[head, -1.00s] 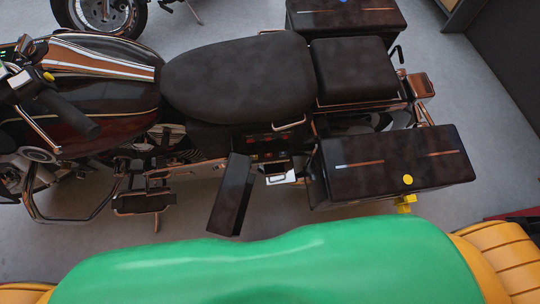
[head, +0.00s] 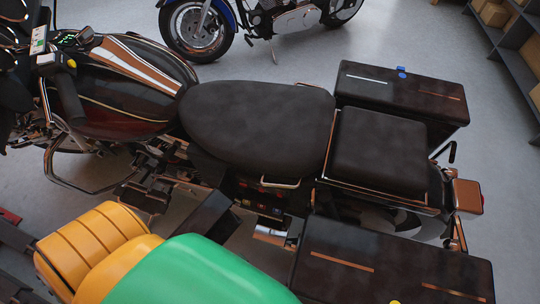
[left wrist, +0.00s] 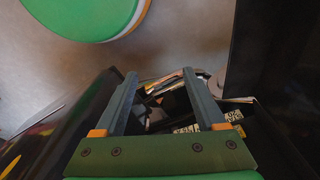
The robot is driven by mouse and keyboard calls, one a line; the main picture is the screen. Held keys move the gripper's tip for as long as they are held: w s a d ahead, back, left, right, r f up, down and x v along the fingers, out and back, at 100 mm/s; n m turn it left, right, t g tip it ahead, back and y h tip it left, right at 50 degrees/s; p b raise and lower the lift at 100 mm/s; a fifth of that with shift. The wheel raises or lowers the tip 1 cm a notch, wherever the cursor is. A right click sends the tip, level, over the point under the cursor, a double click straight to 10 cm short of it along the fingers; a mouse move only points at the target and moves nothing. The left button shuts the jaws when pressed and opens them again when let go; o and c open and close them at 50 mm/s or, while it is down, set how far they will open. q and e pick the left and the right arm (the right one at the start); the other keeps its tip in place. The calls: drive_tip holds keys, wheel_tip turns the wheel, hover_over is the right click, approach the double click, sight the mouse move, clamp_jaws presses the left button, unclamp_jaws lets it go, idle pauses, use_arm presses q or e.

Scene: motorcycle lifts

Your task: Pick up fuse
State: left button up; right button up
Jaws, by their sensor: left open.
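My left gripper (left wrist: 160,73) is open in the left wrist view, its two fingers well apart with nothing held between them. Beyond and between the fingers is the open side compartment (left wrist: 168,98) of the motorcycle, with dark blocks, a few coloured parts and a pale printed label (left wrist: 188,129). I cannot make out a separate fuse among them. In the head view the compartment (head: 262,208) lies under the seat, next to a dark hinged-out side panel (head: 207,220). My left gripper is hidden there, and my right gripper shows in neither view.
The motorcycle's seat (head: 262,125) and tank (head: 125,85) stretch across the head view. A near pannier (head: 390,262) stands close to the compartment's right, with a far pannier (head: 400,98) behind. Another motorcycle (head: 205,25) and shelving (head: 515,50) stand beyond clear floor.

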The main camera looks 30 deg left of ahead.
use_arm(q)
drive_tip(key=w+r+b, duration=0.2)
drive_tip(key=w+b, duration=0.2)
drive_tip(key=w, duration=0.1)
wheel_tip(320, 180, up, 4)
drive_tip(key=n+t+y+b, duration=0.1)
drive_tip(key=n+t+b, duration=0.2)
drive_tip(key=n+b, duration=0.3)
hover_over(261, 205)
drive_tip(key=s+d, duration=0.1)
drive_tip(key=s, duration=0.3)
drive_tip(key=m, duration=0.1)
drive_tip(key=b+x, duration=0.2)
drive_tip(key=x, duration=0.1)
drive_tip(key=b+x, duration=0.2)
drive_tip(key=x, duration=0.1)
drive_tip(key=shift+w+a+f, duration=0.15)
drive_tip(key=shift+w+f, duration=0.05)
drive_tip(key=shift+w, duration=0.3)
drive_tip(key=shift+r, duration=0.1)
clamp_jaws()
